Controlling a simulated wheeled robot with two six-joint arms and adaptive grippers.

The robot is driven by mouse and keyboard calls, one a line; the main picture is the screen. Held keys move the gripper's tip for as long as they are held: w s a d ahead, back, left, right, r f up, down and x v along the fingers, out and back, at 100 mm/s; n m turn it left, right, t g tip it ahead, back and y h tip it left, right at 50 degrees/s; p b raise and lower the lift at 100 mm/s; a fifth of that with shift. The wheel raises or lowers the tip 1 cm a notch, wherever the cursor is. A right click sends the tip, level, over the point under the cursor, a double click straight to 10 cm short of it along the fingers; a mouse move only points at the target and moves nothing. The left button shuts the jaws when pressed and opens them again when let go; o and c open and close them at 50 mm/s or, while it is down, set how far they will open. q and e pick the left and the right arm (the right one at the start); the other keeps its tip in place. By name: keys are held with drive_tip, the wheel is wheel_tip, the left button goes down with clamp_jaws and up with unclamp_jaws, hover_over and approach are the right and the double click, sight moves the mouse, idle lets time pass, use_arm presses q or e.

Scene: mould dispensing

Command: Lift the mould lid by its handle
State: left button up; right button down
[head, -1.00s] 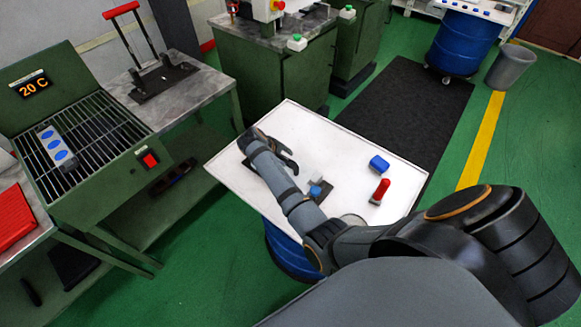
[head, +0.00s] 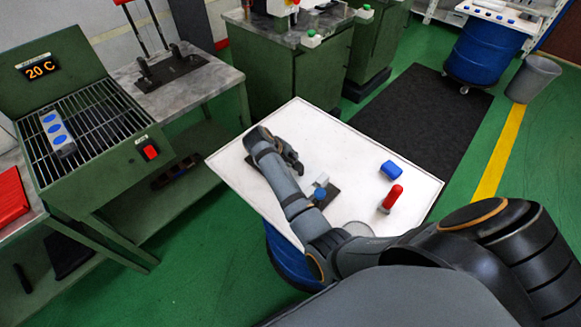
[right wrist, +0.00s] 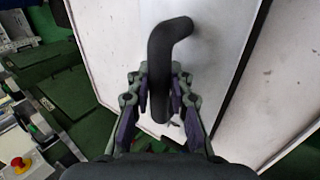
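A black bent handle (right wrist: 163,62) shows close up in the right wrist view, over a white surface. My right gripper (right wrist: 160,88) has one finger on each side of it, and the finger pads appear to press on the bar. In the head view my right gripper (head: 292,158) is low over the left part of the white table, and the handle cannot be made out there. A dark flat plate (head: 330,190) lies partly hidden under my right forearm. I cannot tell the lid apart from it. My left gripper is not in view.
The white table (head: 372,232) also holds a small grey-and-blue piece (head: 320,184), a blue block (head: 391,169) and a red cylinder (head: 392,197). A green grill bench (head: 90,115) and a lever press (head: 170,68) stand left. The far table part is clear.

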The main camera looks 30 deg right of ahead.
sight(291, 156)
drive_tip(key=shift+f, duration=0.2)
drive_tip(key=shift+w+r, duration=0.1)
drive_tip(key=shift+r, duration=0.05)
wheel_tip(291, 156, up, 10)
drive_tip(key=shift+f, duration=0.1)
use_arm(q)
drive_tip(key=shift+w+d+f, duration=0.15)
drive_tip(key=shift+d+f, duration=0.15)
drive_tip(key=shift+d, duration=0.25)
